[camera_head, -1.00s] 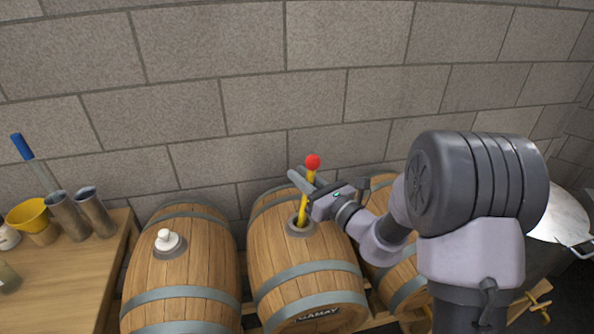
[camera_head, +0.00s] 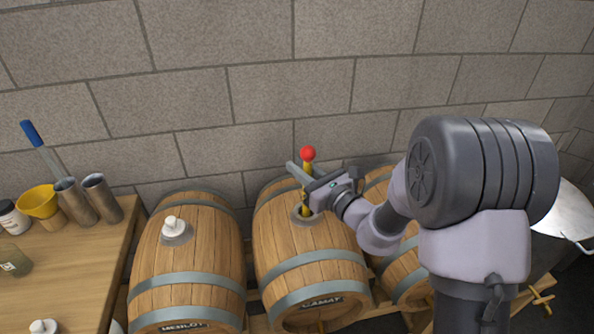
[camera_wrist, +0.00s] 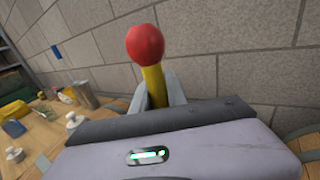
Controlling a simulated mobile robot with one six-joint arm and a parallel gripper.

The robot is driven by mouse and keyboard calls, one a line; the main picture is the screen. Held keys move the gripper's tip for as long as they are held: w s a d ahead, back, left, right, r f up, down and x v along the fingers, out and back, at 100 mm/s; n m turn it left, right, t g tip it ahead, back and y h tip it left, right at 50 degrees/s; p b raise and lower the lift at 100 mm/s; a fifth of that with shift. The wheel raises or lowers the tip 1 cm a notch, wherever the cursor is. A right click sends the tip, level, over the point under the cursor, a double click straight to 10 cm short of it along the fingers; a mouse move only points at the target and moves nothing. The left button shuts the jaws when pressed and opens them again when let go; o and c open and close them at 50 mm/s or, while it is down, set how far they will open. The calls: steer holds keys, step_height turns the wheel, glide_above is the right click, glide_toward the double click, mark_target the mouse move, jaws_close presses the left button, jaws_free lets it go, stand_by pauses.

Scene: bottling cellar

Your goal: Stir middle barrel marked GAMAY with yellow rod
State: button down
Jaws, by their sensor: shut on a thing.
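The middle barrel (camera_head: 313,262) lies on its side and bears a GAMAY label (camera_head: 321,303) on its front end. Its top bunghole (camera_head: 303,216) is open. The yellow rod (camera_head: 306,176) with a red ball on top stands nearly upright, its lower end inside the bunghole and hidden. My gripper (camera_head: 306,180) is shut on the rod just below the red ball, above the barrel. In the wrist view the rod (camera_wrist: 154,86) rises between the fingers, with the red ball nearest the camera.
The left barrel (camera_head: 190,265), labelled MERLOT, has a white bung (camera_head: 173,226) in its top. A right barrel (camera_head: 407,267) is partly behind my arm. A wooden table (camera_head: 70,262) at left holds metal cylinders, a yellow funnel (camera_head: 38,201) and jars. A block wall stands behind.

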step_height(320, 180, up, 25)
steer(key=p, duration=2)
